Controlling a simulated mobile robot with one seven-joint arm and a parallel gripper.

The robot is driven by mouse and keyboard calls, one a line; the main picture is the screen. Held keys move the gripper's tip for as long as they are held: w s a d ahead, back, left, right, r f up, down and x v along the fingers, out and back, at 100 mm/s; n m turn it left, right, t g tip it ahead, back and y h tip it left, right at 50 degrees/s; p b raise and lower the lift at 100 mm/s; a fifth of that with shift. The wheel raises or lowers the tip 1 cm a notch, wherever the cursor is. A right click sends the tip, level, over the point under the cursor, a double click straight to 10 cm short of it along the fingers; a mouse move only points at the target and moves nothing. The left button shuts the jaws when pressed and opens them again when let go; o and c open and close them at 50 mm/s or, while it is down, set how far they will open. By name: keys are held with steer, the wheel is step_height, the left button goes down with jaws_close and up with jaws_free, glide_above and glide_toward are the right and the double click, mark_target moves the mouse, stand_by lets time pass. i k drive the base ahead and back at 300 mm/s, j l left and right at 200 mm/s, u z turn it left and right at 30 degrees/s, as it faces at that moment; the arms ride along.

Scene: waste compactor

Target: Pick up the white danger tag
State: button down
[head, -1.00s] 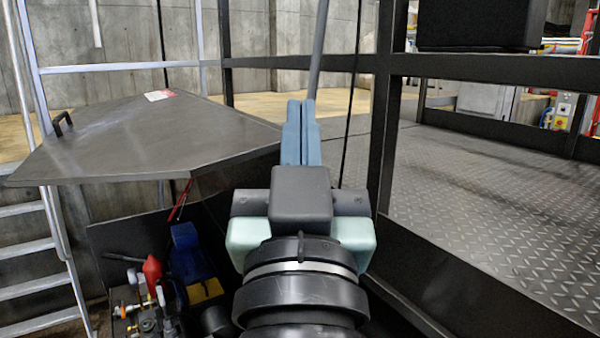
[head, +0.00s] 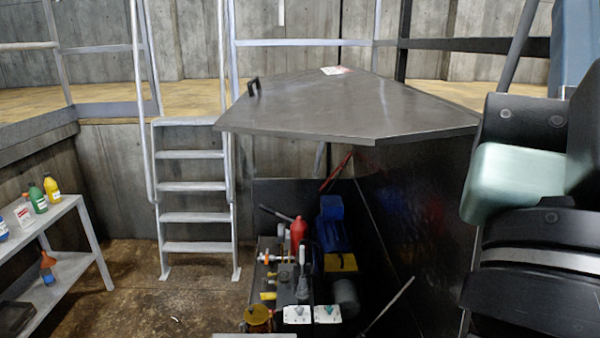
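A small white card with red marking (head: 24,216) is on the upper shelf of the metal rack at the left, among bottles. It may be the danger tag, but its print is too small to read. A white and red label (head: 334,70) lies flat at the back of the grey metal lid.
The metal rack (head: 83,218) holds several bottles. A ladder (head: 192,187) stands behind open floor. The sloped lid (head: 400,110) overhangs equipment with a red can (head: 298,232), a blue motor (head: 333,228) and two white plates (head: 297,314) at the front.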

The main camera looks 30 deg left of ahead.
mark_target(21, 212)
steer(key=u, duration=0.3)
steer(key=i+j+u, duration=0.15)
steer(key=j+u, duration=0.25)
steer(key=i+j+u, duration=0.15)
steer(key=j+u, duration=0.2)
steer(key=i+j+u, duration=0.25)
steer(key=u, duration=0.15)
steer(key=i+j+u, duration=0.25)
steer(key=u, duration=0.15)
steer(key=i+j+u, duration=0.1)
steer(key=i+j, duration=0.15)
steer(key=i, duration=0.25)
steer(key=i+j+u, duration=0.1)
steer(key=i+j, duration=0.15)
steer(key=i, duration=0.25)
steer(key=i+j+u, duration=0.1)
steer(key=i, duration=0.4)
steer(key=i+j+u, duration=0.1)
steer(key=i+j, duration=0.15)
steer(key=i, duration=0.25)
steer(key=i+j, duration=0.1)
steer(key=i, duration=0.25)
steer(key=i+j, duration=0.1)
steer(key=i, duration=0.3)
